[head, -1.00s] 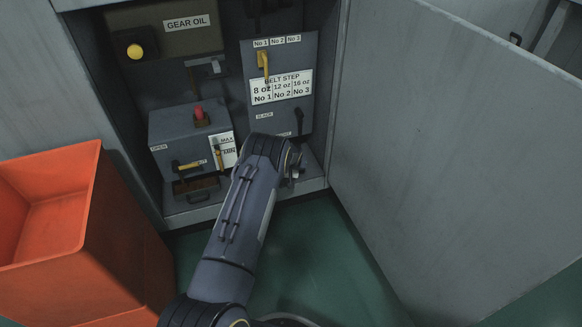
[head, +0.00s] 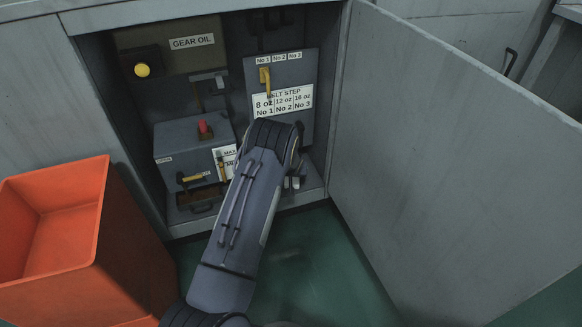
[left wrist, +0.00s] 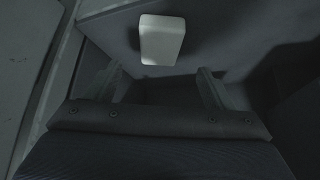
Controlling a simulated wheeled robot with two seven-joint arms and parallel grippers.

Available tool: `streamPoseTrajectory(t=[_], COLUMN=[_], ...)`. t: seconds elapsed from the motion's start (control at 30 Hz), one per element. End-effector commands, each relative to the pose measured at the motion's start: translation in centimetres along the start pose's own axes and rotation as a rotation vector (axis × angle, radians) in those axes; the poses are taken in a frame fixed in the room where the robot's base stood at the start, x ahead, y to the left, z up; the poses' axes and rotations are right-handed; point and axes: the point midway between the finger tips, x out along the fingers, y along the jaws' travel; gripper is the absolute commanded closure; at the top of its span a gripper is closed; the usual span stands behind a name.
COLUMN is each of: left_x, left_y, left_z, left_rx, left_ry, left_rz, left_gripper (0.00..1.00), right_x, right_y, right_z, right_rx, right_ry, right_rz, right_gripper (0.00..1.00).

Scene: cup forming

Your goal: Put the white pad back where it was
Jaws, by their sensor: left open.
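The white pad (left wrist: 162,38) is a small pale block in the upper middle of the left wrist view, against a dark grey surface. My left gripper (left wrist: 160,75) is open, its two fingers spread wide below and either side of the pad in that picture. The pad lies beyond the fingertips, and nothing is held. I cannot tell whether the pad rests loose or is fixed. I cannot make out the pad there. My right gripper is out of view.
The cabinet holds a box with a red knob (head: 204,130), a yellow knob (head: 142,70) and a belt step panel (head: 305,65). The open door (head: 450,170) bounds the right side. An orange bin (head: 135,250) stands at left. Green floor (head: 310,255) is clear between them.

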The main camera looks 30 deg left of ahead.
Motion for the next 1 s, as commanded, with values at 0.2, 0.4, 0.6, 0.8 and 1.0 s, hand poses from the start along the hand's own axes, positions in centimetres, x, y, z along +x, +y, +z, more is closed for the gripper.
streamPoseTrajectory(t=[0.2, 0.4, 0.6, 0.8, 1.0], left_x=[-3.4, -6.4, -17.1, -30.2, -42.0], left_y=[0.0, -0.5, -1.5, -1.4, -1.0], left_z=[-0.1, -0.9, -2.3, -0.1, 6.0], left_rx=[0.001, -0.032, -0.13, -0.154, -0.084], left_ry=[-0.001, -0.009, -0.072, -0.142, -0.178], left_rz=[0.0, 0.009, 0.089, 0.238, 0.394], left_gripper=[0.24, 0.24, 0.24, 0.24, 0.24], right_x=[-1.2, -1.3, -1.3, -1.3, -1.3], right_y=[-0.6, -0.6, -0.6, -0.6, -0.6], right_z=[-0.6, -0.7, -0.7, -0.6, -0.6], right_rx=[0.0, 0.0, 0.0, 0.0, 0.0], right_ry=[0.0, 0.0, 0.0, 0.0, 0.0], right_rz=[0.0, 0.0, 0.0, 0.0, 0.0], right_gripper=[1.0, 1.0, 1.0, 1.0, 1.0])
